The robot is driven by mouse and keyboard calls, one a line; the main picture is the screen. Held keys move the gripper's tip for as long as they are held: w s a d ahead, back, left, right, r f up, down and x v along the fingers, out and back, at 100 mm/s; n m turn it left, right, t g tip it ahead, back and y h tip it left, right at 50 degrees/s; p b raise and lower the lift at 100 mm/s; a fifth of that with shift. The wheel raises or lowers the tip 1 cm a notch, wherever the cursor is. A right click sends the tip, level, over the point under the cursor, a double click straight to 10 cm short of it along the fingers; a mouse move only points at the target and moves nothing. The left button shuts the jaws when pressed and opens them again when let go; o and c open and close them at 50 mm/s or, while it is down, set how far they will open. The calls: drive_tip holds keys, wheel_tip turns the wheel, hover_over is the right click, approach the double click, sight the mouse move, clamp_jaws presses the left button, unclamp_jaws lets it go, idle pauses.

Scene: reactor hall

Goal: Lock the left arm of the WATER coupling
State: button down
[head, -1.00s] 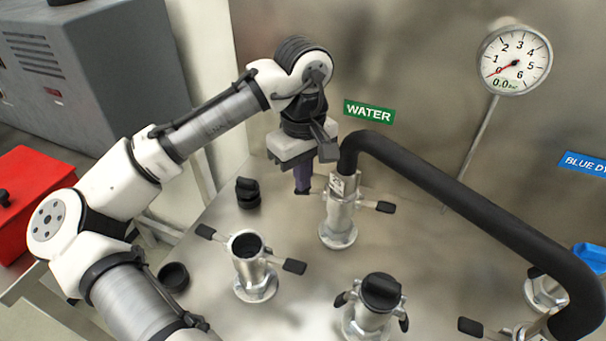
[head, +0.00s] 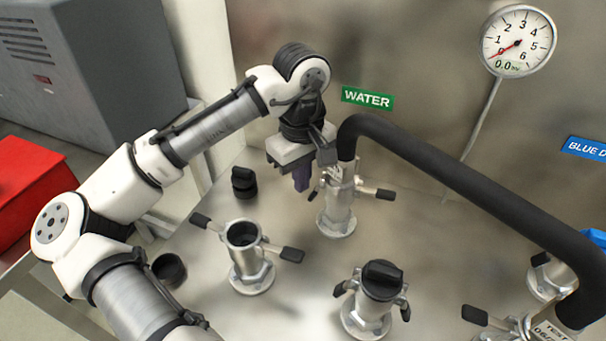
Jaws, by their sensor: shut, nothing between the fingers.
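The WATER coupling (head: 337,213) is a silver upright fitting below the green WATER label (head: 367,98), with a black hose (head: 450,185) bending into its top. Its right arm (head: 377,193) sticks out to the right with a black grip. Its left arm (head: 314,194) shows only in a small part, just right of my fingers; the rest is hard to make out. My gripper (head: 301,184) points down, shut and empty, close to the left of the coupling. I cannot tell whether the fingers touch the left arm.
An open coupling with both arms spread (head: 247,262) stands in front, and a black-capped coupling (head: 372,300) to its right. Loose black caps (head: 244,184) lie at the left. A pressure gauge (head: 518,42) reads near zero. A steel wall stands behind.

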wheel_tip(320, 180, up, 7)
drive_tip(key=p, duration=0.6)
drive_tip(key=shift+w+a+f, duration=0.15)
drive_tip(key=shift+a+f, duration=0.05)
drive_tip(key=shift+a, duration=0.1)
